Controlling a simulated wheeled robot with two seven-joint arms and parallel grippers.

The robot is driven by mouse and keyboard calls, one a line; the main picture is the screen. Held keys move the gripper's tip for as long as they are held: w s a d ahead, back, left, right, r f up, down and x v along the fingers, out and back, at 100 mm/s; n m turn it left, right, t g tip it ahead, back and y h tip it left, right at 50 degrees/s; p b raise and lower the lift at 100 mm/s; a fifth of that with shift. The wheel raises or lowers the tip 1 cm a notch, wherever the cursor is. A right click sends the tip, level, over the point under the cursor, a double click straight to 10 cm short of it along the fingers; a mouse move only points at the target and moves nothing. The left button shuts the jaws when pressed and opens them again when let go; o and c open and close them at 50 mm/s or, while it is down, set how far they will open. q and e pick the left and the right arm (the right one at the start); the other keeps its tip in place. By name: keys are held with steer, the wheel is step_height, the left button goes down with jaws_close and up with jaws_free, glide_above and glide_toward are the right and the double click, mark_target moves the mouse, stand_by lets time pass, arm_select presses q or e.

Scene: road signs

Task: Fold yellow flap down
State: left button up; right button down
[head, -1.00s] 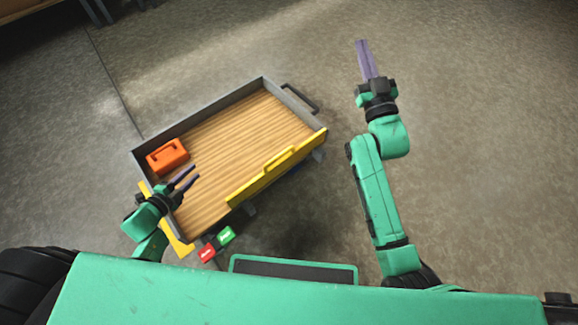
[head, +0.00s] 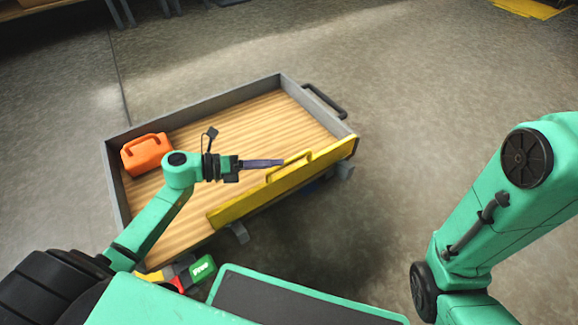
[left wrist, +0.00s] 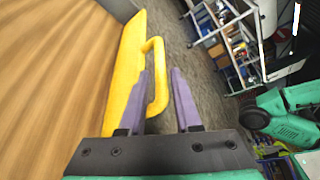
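The yellow flap (head: 250,200) stands up along the cart's near right side, with a loop handle (head: 292,163) on its upper edge. The flap (left wrist: 130,60) and its handle (left wrist: 160,76) also show in the left wrist view. My left gripper (head: 282,162) is at the handle. In the left wrist view, my left gripper (left wrist: 162,85) is open, and the handle's outer bar shows between its purple fingers. I cannot tell whether a finger touches it. My right arm rises along the right edge of the head view, with its gripper out of frame.
The cart's wooden bed (head: 235,120) has grey walls and holds an orange can (head: 146,152) at its left end. A black handle (head: 324,101) sticks out at the far right. A green block (head: 203,268) shows near my base. Floor beyond the flap is clear.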

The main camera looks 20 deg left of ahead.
mark_target(288, 161)
arm_select(q)
steer(key=b+x, duration=0.1)
steer(key=x, duration=0.4)
steer(key=shift+a, duration=0.1)
jaws_close()
stand_by(1.2)
